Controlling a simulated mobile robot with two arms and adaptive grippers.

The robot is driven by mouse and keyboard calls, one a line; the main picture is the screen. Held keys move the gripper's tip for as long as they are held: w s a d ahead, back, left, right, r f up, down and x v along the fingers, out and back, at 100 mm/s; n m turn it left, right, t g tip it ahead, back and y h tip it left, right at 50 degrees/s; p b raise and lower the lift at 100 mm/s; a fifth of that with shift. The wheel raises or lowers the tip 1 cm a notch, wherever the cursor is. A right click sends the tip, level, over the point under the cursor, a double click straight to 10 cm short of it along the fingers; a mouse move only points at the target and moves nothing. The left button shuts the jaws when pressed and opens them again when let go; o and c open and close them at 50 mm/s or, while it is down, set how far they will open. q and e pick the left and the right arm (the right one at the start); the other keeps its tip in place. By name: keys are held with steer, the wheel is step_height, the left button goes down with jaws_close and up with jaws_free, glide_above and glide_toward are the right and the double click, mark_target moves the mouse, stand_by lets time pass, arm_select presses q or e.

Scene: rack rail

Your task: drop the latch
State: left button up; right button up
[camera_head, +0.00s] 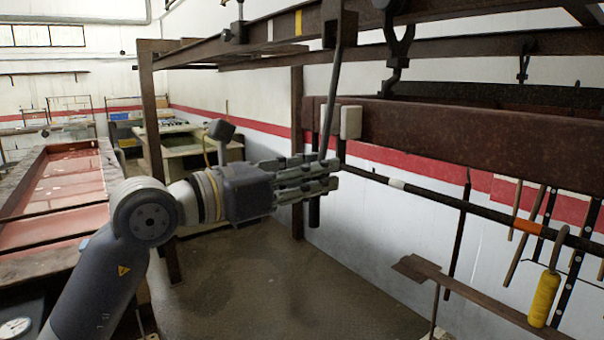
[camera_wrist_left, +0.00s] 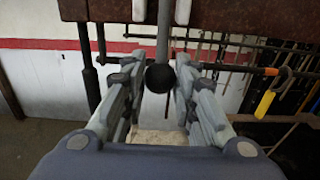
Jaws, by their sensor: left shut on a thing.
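A thin grey lever (camera_head: 331,95) hangs from a dark bracket (camera_head: 340,22) on the overhead rail and slants slightly down to the left. My left gripper (camera_head: 325,175) reaches in from the left, and its fingers are shut on the lower part of this lever. In the left wrist view the lever (camera_wrist_left: 163,40) comes down between the two fingers of the gripper (camera_wrist_left: 160,72) and ends in a black ball (camera_wrist_left: 160,77). I cannot make out a separate latch part. The finger contact is partly hidden. My right gripper is not in view.
A rusty beam (camera_head: 460,140) with a pale block (camera_head: 351,122) on its end lies just right of the lever. A dark horizontal bar (camera_head: 450,197) runs below it. A yellow-handled tool (camera_head: 544,298) hangs at right. The floor (camera_head: 270,290) below the gripper is clear.

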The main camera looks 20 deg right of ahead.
arm_select(q)
steer(key=x, duration=0.4)
steer(key=shift+f, duration=0.15)
steer(key=o, duration=1)
steer(key=shift+w+d, duration=0.1)
steer(key=shift+d, duration=0.1)
steer(key=shift+c, duration=0.2)
steer(key=shift+a, duration=0.1)
steer(key=b+v, duration=0.2)
steer(key=v, duration=0.5)
steer(key=shift+b, duration=0.4)
